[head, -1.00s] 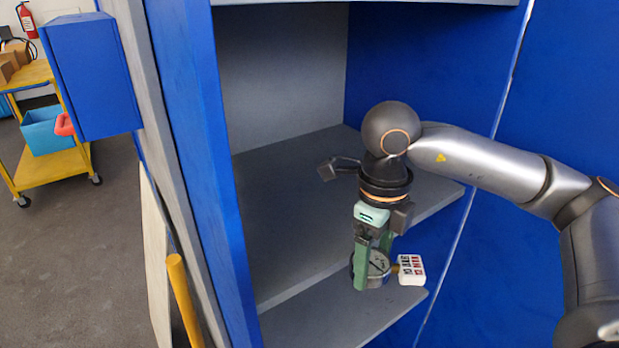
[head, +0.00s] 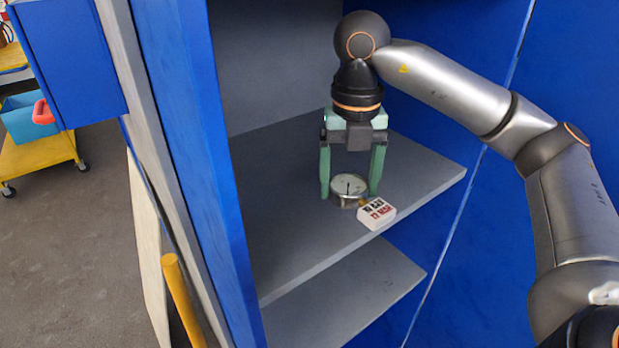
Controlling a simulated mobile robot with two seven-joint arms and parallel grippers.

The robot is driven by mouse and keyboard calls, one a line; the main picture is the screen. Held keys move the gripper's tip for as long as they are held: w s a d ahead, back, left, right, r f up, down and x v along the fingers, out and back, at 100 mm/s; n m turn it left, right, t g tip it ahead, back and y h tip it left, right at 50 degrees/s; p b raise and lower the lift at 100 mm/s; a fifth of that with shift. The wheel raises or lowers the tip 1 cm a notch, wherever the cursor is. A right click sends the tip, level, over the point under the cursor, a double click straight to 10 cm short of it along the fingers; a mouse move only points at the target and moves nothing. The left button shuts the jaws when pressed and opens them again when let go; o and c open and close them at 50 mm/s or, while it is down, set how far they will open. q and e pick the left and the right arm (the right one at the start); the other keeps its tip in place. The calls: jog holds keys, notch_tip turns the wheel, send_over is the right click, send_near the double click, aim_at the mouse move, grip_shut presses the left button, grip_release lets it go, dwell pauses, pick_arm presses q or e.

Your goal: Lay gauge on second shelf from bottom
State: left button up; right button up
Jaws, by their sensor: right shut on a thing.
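The gauge (head: 346,187) is a round metal dial with a white face, with a white block (head: 376,213) bearing dark and red markings at its side. My right gripper (head: 350,187) points down, its green fingers shut on the gauge from both sides. The gauge lies face up, low over the front part of the upper grey shelf (head: 285,235). I cannot tell whether it touches the board. A lower grey shelf (head: 350,297) shows beneath. My left gripper is not in view.
A blue cabinet side post (head: 205,150) stands left of the shelves, and a blue wall (head: 560,80) lies to the right. The upper shelf is bare around the gauge. A yellow post (head: 182,295) stands at lower left. A yellow cart (head: 40,160) is far left.

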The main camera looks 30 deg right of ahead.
aim_at(309, 199)
jog(key=w, duration=0.3)
jog(key=w+p, duration=0.1)
jog(key=w, duration=0.3)
jog(key=w+a+p, duration=0.1)
jog(key=w, duration=0.2)
jog(key=shift+w+r, duration=0.15)
jog(key=shift+d+f, duration=0.1)
jog(key=shift+f, duration=0.7)
notch_tip(309, 199, down, 5)
jog(key=shift+f+p, duration=0.1)
jog(key=shift+p, duration=0.35)
jog(key=shift+f, duration=0.25)
jog(key=shift+f, duration=0.1)
jog(key=o, duration=1.5)
notch_tip(309, 199, up, 8)
